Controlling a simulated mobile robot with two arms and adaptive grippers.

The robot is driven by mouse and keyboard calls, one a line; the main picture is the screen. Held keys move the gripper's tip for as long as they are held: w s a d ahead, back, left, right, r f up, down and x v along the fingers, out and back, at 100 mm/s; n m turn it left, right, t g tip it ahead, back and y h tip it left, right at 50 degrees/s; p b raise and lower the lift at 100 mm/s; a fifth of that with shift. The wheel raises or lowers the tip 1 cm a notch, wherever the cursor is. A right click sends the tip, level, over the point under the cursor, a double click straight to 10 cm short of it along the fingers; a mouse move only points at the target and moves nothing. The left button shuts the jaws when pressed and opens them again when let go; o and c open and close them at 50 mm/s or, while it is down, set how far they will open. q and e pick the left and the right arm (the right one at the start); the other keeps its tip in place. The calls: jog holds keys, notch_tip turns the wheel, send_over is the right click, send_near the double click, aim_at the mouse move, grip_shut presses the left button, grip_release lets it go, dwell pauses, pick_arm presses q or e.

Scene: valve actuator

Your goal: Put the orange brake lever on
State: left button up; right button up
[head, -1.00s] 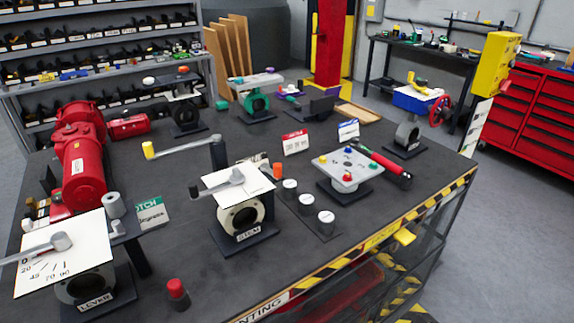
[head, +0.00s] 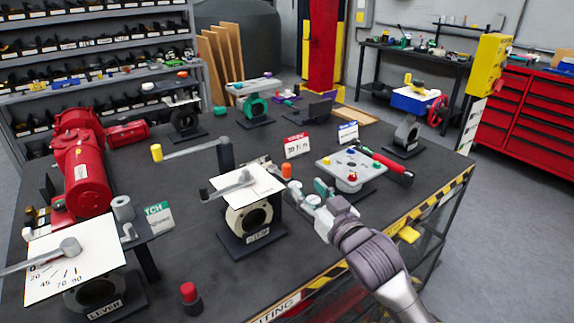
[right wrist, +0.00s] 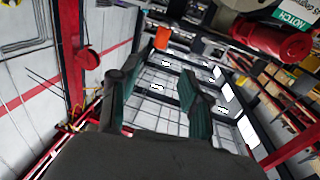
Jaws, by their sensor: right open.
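An orange upright piece (head: 286,171) shows just behind the valve labelled STEM (head: 246,230); I cannot tell if it is part of the brake lever. An orange piece also shows beyond the fingertips in the right wrist view (right wrist: 162,38). My right gripper (head: 314,192) is over the table, right of the STEM valve. In the right wrist view its teal-padded fingers (right wrist: 155,82) are apart with nothing between them. A white plate with a grey lever (head: 238,183) lies on the STEM valve. My left gripper is not in view.
A valve labelled LEVER (head: 92,296) with a dial plate stands front left, near a red-capped post (head: 190,297). A plate with coloured knobs (head: 350,166) and a red-handled tool (head: 388,166) are right of my gripper. A yellow-knobbed crank (head: 190,153) stands behind.

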aim_at(288, 168)
jog(key=p+x, duration=0.2)
jog(key=x, duration=1)
jog(key=shift+f, duration=0.1)
jog(key=shift+s, duration=0.1)
grip_shut()
